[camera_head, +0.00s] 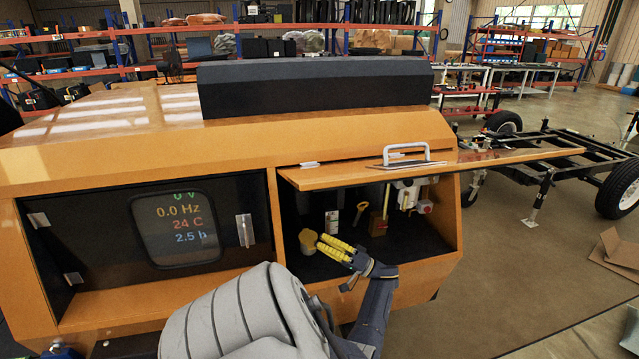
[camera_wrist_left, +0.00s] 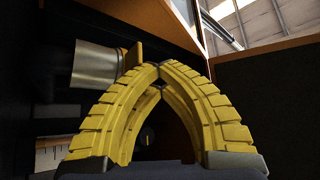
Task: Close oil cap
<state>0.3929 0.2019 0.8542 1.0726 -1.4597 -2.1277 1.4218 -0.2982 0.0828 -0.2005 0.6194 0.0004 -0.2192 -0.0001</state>
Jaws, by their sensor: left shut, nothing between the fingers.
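The yellow oil cap (camera_head: 308,241) is inside the open compartment of the orange machine, at its left side. In the left wrist view a silver filler neck (camera_wrist_left: 97,66) lies at upper left, with a thin yellow plate (camera_wrist_left: 135,56), apparently the cap, at its right end. My left gripper (camera_head: 323,244) reaches into the compartment just right of the cap. Its ridged yellow fingers are shut and empty, with tips meeting in the left wrist view (camera_wrist_left: 161,68). The tips are close to the cap; I cannot tell whether they touch it. My right gripper is not in view.
The orange hatch (camera_head: 350,178) is raised above the compartment, with a handle (camera_head: 405,153) on top. A display panel (camera_head: 177,228) is on the left.

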